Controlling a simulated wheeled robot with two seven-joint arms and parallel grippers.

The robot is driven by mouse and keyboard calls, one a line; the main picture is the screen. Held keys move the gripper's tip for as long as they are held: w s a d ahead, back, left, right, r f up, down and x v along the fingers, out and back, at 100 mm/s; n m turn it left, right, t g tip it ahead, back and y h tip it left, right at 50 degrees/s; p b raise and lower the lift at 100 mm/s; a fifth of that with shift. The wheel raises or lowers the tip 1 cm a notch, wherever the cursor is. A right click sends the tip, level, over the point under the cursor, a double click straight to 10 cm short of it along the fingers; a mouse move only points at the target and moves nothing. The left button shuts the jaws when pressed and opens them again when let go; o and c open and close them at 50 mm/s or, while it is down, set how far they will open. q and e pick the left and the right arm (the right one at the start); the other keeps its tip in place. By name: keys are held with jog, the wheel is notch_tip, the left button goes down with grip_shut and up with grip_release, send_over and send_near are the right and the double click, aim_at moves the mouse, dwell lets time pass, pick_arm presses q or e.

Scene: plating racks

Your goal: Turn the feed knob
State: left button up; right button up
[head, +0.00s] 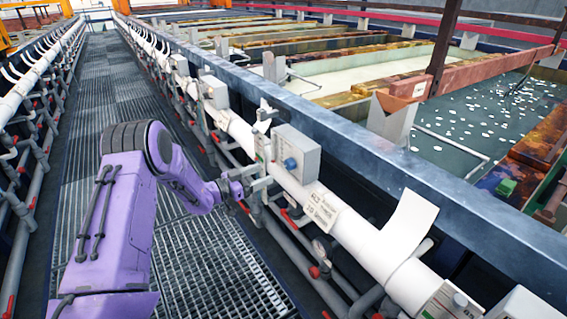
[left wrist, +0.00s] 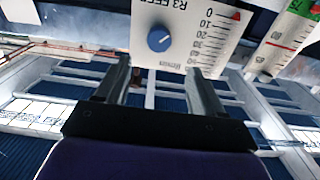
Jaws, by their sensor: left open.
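The feed knob (head: 291,163) is a small blue round knob on the face of a grey-white box (head: 298,142) mounted on the white pipe. In the left wrist view the knob (left wrist: 160,38) is on a white panel (left wrist: 205,32) with upside-down lettering that seems to read "R3 FEED". A light line marks the knob's face. My left gripper (head: 264,184) is open and empty, below and left of the knob in the head view. In the left wrist view its fingers (left wrist: 160,72) are spread, with the knob beyond the gap between them. I see no contact. My right gripper is not in view.
A white pipe (head: 240,128) runs along the tank wall (head: 340,140). Beside the panel is a gauge strip with a red and green scale (left wrist: 287,38). A white sheet (head: 408,225) stands on the pipe nearer me. A grated walkway (head: 200,250) lies left of the pipe.

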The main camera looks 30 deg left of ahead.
aim_at(287, 165)
pick_arm(q)
jog(key=p+x, duration=0.1)
jog(key=x, duration=0.8)
jog(key=shift+w+d+f, duration=0.15)
jog(key=shift+w+d, duration=0.05)
jog(key=shift+w, duration=0.05)
jog(key=c, duration=1.1)
